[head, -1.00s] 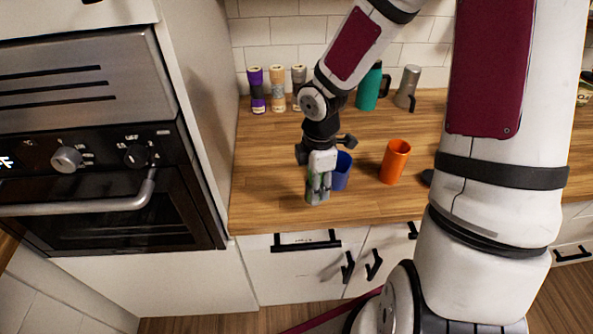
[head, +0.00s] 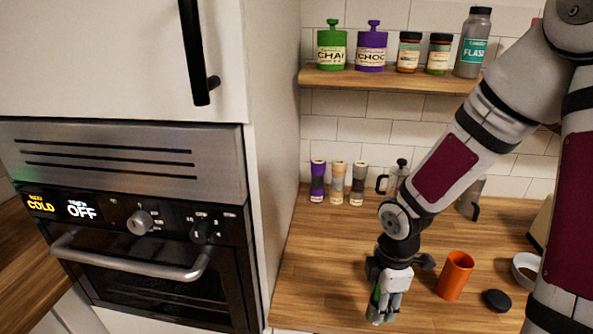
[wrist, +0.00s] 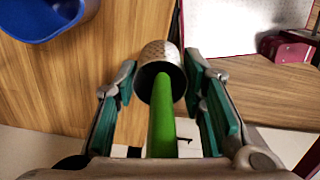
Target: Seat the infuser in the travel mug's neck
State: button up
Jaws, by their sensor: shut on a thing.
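My gripper (head: 384,304) is shut on the infuser, low over the front of the counter. In the wrist view, the infuser (wrist: 160,60) is a perforated metal cup with a green handle (wrist: 162,130) running between the fingers (wrist: 164,105). An open orange tumbler (head: 455,277) stands upright to the right of the gripper, with a round black lid (head: 496,300) lying beside it. An open blue cup (wrist: 48,32) shows at the upper left of the wrist view, apart from the infuser. The arm hides it in the head view. I cannot tell which one is the travel mug.
Purple, tan and grey shakers (head: 339,182) stand at the back left, beside a glass press pot (head: 392,178). A shelf (head: 390,78) with canisters and jars hangs above. The oven cabinet (head: 275,150) borders the counter on the left. Bare wood (head: 320,255) lies left of the gripper.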

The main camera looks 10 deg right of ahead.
jog(key=w+a+m, duration=0.3)
jog(key=w+m, duration=0.5)
jog(key=w, duration=0.2)
jog(key=w+a+m, duration=0.3)
jog(key=w+m, duration=0.5)
jog(key=w, duration=0.3)
jog(key=shift+w+m, duration=0.15)
jog(key=shift+m, duration=0.15)
jog(key=shift+r, duration=0.15)
